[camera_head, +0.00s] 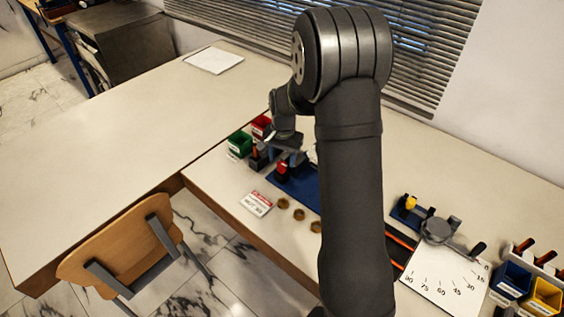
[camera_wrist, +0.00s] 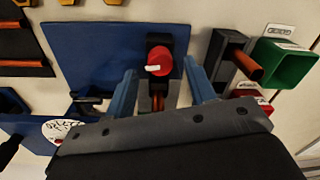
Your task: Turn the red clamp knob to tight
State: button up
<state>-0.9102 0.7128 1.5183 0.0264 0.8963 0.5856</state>
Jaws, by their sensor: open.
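The red clamp knob (camera_wrist: 159,61) sits on a black clamp block (camera_wrist: 158,90) on a blue plate (camera_wrist: 90,55) in the wrist view. A white mark on the knob points left. My gripper (camera_wrist: 158,67) is open, its two blue fingers on either side of the knob in the picture, with clear gaps. I cannot tell whether the fingertips reach the knob's depth. In the head view the red knob (camera_head: 282,168) shows below my gripper (camera_head: 291,154), at the left end of the blue plate (camera_head: 300,190). My fingers are hard to make out there.
A dark block with an orange handle (camera_wrist: 246,65) and a green bin (camera_wrist: 282,65) stand close right of the clamp in the wrist view. A red bin (camera_head: 261,127) is nearby. A dial gauge plate (camera_head: 440,280) lies at the right. Brass nuts (camera_head: 283,203) lie in front.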

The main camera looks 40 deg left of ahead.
jog(key=shift+f, duration=1.15)
jog(key=c, duration=1)
jog(key=shift+o, duration=0.2)
jog(key=shift+m, duration=1)
jog(key=o, duration=1)
jog(key=shift+c, duration=0.2)
